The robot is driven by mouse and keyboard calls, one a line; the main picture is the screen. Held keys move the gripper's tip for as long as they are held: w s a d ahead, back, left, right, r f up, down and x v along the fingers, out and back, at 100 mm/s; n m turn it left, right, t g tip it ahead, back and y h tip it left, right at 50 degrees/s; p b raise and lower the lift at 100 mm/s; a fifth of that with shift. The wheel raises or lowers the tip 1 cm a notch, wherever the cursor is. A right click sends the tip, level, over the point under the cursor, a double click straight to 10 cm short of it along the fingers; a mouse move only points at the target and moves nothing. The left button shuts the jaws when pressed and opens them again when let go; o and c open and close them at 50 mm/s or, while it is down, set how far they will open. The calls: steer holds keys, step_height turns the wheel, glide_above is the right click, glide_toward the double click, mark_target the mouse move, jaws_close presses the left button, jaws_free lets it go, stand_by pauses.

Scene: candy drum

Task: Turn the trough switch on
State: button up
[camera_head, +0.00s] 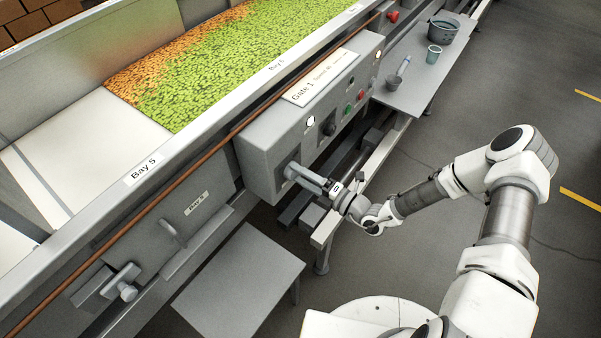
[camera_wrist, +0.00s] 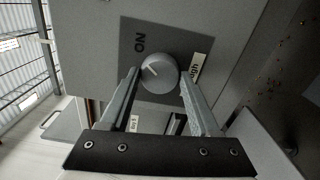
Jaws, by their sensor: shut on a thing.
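The trough switch is a round grey knob (camera_wrist: 159,74) on a dark plate (camera_wrist: 135,60) on the control box. The word ON is printed above and left of the knob in the wrist view. A pale pointer line on the knob slants to the upper left, roughly toward ON. My gripper (camera_wrist: 159,78) is shut on the knob, one finger on each side. In the head view my gripper (camera_head: 292,172) reaches the near end of the grey control box (camera_head: 262,140), and its fingers hide most of the knob.
The control box also carries another dark knob (camera_head: 330,129), a green button (camera_head: 348,109) and a red button (camera_head: 361,95). The trough of green and orange candy (camera_head: 190,65) lies behind. A grey side table (camera_head: 240,285) stands below left. Open floor lies right.

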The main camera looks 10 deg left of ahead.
steer(key=shift+m, duration=0.6)
steer(key=o, duration=1.4)
steer(key=shift+c, duration=0.2)
steer(key=v, duration=1.7)
steer(key=shift+d, duration=0.25)
